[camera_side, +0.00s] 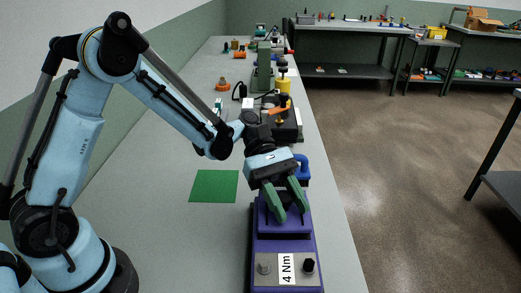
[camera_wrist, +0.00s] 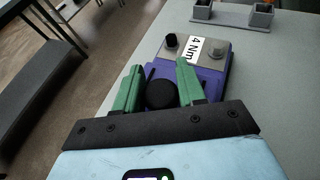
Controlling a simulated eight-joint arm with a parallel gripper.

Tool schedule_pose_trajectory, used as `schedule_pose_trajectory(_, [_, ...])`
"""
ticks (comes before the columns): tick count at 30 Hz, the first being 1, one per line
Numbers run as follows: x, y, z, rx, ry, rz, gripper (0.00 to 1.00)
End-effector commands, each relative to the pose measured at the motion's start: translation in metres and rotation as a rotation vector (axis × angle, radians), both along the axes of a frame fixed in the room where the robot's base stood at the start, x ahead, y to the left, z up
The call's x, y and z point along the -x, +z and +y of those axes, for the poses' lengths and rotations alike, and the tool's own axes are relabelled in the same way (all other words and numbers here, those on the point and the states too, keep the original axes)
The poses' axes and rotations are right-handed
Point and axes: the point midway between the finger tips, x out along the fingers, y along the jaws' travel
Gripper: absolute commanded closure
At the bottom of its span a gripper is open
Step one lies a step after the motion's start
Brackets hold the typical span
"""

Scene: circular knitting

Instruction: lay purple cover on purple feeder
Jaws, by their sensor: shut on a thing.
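The purple feeder (camera_side: 311,246) stands near the table's right edge, with a grey plate reading "4 Nm" at its near end. It also shows in the wrist view (camera_wrist: 220,83), partly behind my fingers. The purple cover (camera_side: 297,217) is over the far part of the feeder; whether it rests fully on it I cannot tell. My gripper (camera_side: 286,212) points down with its green fingers at the cover. In the wrist view, my gripper (camera_wrist: 158,84) has a round black knob (camera_wrist: 160,95) between its fingers. The fingers hide much of the cover.
A green square mat (camera_side: 214,186) lies on the table left of the feeder. A blue part (camera_side: 304,168) and machines stand behind my gripper. A grey bracket (camera_wrist: 235,14) shows in the wrist view. The table left of the feeder is mostly clear.

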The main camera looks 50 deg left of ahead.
Motion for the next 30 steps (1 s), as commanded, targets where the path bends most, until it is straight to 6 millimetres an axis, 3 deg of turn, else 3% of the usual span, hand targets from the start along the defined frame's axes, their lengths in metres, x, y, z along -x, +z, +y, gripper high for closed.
schedule_pose_trajectory(30, [-0.0001, -0.0119, 0.0000, 0.000, 0.000, 0.000, 0.91])
